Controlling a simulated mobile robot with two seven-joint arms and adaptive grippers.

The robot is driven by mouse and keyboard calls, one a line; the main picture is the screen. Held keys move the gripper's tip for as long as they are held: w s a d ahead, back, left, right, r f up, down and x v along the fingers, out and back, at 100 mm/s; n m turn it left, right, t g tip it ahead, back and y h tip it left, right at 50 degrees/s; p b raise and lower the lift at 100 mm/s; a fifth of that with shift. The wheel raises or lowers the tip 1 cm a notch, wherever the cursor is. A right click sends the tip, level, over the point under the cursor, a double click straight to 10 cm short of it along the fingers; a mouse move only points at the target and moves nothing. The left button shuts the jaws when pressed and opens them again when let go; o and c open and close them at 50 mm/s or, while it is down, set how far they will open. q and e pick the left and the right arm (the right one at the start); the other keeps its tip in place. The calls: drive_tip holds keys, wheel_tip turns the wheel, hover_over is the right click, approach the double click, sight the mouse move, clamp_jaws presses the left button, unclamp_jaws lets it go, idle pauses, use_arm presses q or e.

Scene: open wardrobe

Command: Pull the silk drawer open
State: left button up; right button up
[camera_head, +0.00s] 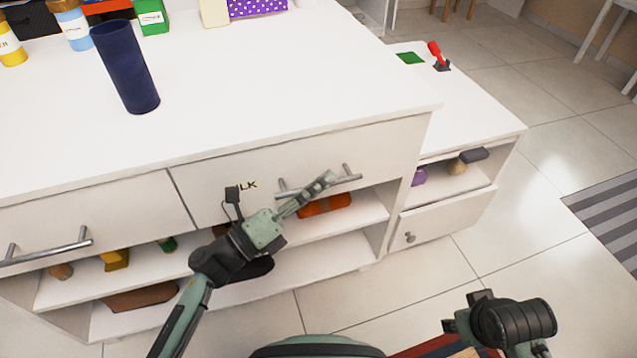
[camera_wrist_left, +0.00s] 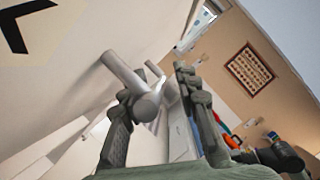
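The silk drawer (camera_head: 385,147) is the white front right of centre in the head view. Only the letters "LK" of its label show beside my arm. It looks flush with the cabinet. Its grey bar handle (camera_head: 347,180) runs across the front and is partly covered by my left gripper (camera_head: 319,186). In the left wrist view, the handle (camera_wrist_left: 130,72) passes between the two open fingers of my left gripper (camera_wrist_left: 157,92). The left finger is close to the bar; the right finger stands apart. My right gripper (camera_head: 462,318) is low at the right, away from the cabinet, its fingers unclear.
Another drawer (camera_head: 95,215) with a bar handle is at the left. Open shelves (camera_head: 325,250) with small items lie below. A dark blue cup (camera_head: 127,66) and several containers stand on top. A lower cabinet (camera_head: 480,120) adjoins at right. Tiled floor in front is mostly free.

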use_arm(q)
drive_tip(key=shift+c, duration=0.6)
clamp_jaws()
drive_tip(key=shift+s, duration=0.1)
